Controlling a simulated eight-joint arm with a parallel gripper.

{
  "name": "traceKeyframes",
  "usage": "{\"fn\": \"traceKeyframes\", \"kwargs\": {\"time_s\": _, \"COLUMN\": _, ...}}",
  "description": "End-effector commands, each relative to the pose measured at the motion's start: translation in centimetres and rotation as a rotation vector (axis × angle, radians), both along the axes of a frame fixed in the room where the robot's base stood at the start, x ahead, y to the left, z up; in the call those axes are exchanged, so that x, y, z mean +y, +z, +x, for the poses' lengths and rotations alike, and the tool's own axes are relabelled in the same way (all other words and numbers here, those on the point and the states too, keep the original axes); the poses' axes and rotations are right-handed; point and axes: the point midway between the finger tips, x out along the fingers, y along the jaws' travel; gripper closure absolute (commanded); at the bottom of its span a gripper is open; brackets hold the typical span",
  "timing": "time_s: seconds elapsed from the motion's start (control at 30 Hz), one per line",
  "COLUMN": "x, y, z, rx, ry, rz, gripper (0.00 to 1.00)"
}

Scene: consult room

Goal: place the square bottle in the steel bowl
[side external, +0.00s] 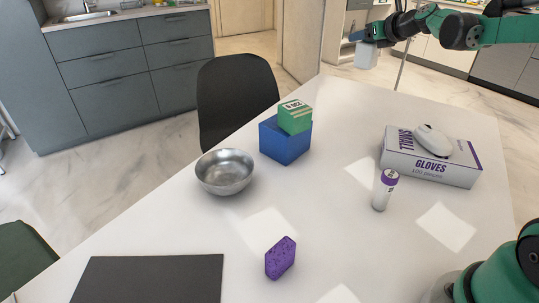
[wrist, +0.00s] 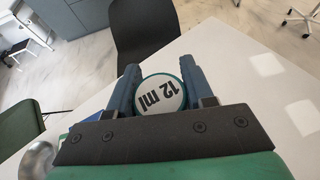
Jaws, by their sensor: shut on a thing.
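The square bottle (side external: 366,56) is a small pale, boxy shape hanging below my gripper (side external: 367,41) at the top right of the side view. In the wrist view, its round white top, marked "12 ml" (wrist: 160,95), sits between the two fingers of my gripper (wrist: 161,88), which is shut on it. The bottle is held in the air, well above the table. The steel bowl (side external: 225,172) stands upright on the white table, left of and well below the gripper, and looks empty. Part of the bowl (wrist: 38,161) shows at the lower left of the wrist view.
A blue box (side external: 285,143) with a green box (side external: 295,117) on top stands beside the bowl. A gloves box (side external: 428,168) carries a white mouse (side external: 433,140). A purple-capped tube (side external: 383,192), purple sponge (side external: 280,258) and dark mat (side external: 150,280) lie around. A black chair (side external: 236,95) adjoins the table.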

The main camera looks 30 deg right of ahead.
Motion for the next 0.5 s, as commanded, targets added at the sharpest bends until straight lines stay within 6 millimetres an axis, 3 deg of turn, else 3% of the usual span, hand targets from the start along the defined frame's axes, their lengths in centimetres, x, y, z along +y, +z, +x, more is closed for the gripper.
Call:
{"fn": "traceKeyframes", "kwargs": {"time_s": 0.17, "x": 4.6, "y": 1.3, "z": -0.5, "rx": 0.063, "ry": 0.084, "rz": -0.018, "gripper": 1.00}}
{"fn": "traceKeyframes", "kwargs": {"time_s": 0.3, "x": 10.6, "y": 2.5, "z": -2.0, "rx": 0.167, "ry": 0.198, "rz": -0.059, "gripper": 1.00}}
{"fn": "traceKeyframes", "kwargs": {"time_s": 0.5, "x": 17.9, "y": 3.0, "z": -4.4, "rx": 0.330, "ry": 0.362, "rz": -0.147, "gripper": 1.00}}
